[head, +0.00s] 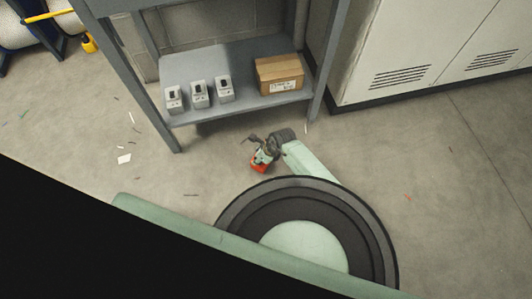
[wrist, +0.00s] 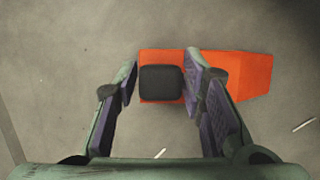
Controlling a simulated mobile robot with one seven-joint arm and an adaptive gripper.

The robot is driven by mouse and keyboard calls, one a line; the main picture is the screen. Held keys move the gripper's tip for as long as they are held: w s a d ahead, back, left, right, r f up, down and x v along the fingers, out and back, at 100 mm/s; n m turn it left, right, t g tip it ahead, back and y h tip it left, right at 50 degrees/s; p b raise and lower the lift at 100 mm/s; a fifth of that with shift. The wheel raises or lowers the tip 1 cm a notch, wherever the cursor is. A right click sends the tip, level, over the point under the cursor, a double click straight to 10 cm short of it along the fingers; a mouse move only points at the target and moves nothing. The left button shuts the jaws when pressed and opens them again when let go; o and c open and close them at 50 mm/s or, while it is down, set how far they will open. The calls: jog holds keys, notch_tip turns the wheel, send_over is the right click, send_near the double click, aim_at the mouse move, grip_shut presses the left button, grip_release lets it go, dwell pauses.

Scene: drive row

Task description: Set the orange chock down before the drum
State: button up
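The orange chock (wrist: 245,75) is a wedge-like block with a black square knob (wrist: 160,83) on top. In the head view the chock (head: 259,169) shows as a small orange patch under my gripper (head: 258,158). I cannot tell whether it touches the floor. A drum (head: 12,33), white with blue rims, is partly in view at the upper left of the head view, well away from my gripper.
A grey shelf unit (head: 215,55) stands just beyond my gripper, with several small grey boxes (head: 199,95) and a cardboard box (head: 279,75). A pale vented cabinet (head: 410,50) stands at the right. Floor between shelf and drum is open, with paper scraps (head: 124,158).

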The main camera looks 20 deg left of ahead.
grip_shut()
dwell(0.6)
